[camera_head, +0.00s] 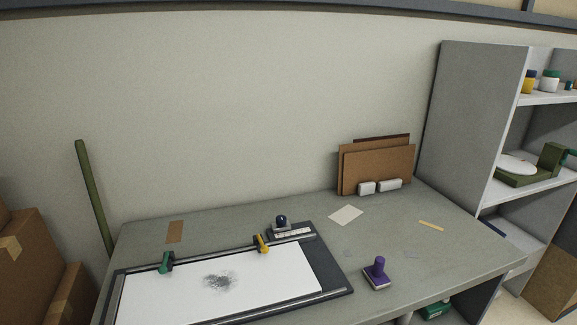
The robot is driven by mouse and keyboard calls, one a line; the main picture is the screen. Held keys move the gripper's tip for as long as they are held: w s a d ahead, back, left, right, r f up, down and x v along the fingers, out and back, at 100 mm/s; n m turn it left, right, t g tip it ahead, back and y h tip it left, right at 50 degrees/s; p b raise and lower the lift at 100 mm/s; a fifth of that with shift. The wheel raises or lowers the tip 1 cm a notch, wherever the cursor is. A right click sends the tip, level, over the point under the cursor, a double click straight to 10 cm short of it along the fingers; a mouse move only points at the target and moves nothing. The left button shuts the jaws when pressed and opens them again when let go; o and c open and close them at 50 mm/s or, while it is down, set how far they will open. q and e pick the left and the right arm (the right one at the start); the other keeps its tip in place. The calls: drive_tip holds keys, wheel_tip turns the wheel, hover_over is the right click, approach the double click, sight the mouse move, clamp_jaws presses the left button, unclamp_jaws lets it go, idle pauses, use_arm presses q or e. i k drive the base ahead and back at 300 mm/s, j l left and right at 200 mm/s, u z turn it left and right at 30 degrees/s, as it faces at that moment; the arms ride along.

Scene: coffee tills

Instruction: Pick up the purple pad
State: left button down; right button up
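A purple pad (377,278) with an upright knob handle stands on the right part of the grey table (440,257), near its front edge. It stands a short way right of the dark-framed board and apart from it. Neither of my grippers is in view, and nothing touches the pad.
Brown boards (375,168) stand at the back. Shelves (470,120) are at the right, cardboard boxes (30,255) at the left.

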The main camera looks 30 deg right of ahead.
sight(374, 273)
drive_tip(key=z, duration=1.65)
